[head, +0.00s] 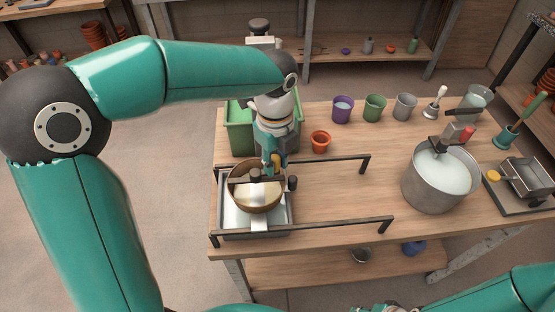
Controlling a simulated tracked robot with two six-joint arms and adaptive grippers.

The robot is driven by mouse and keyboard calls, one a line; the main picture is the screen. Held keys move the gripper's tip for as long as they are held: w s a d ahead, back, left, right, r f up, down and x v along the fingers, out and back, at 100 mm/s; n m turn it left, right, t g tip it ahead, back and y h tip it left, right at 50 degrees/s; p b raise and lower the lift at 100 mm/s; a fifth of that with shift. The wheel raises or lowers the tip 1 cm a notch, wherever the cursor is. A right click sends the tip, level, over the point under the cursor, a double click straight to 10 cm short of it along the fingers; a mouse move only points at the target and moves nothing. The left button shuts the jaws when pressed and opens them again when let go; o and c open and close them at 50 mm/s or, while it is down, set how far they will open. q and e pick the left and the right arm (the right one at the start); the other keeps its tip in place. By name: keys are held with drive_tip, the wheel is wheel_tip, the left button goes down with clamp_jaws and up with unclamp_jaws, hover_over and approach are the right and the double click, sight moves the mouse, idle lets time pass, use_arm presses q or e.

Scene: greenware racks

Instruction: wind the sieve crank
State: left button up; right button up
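The sieve (234,186) is a round drum with a brown rim and pale contents. It sits over a metal tray (283,222) at the left of the table, between two dark rails. A dark bar with a hub (255,176) crosses its top. My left gripper (272,163) points down at the sieve's back right edge, at the crank area. A small yellow part shows at its fingers. The fingertips are small and overlap the crank, so I cannot tell whether they are closed on it. My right arm comes in at the bottom right; its gripper is mostly cut off by the bottom edge.
A green bin (240,138) stands behind the sieve, with an orange pot (321,141) beside it. Purple (342,109), green (375,107) and grey (404,106) cups line the back. A large metal pot (431,203) stands right.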

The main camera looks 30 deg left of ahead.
use_arm(q)
drive_tip(key=o, duration=0.3)
drive_tip(key=shift+o, duration=0.2)
wheel_tip(320, 180, up, 12)
idle(0.4)
drive_tip(key=shift+f, duration=0.15)
idle(0.3)
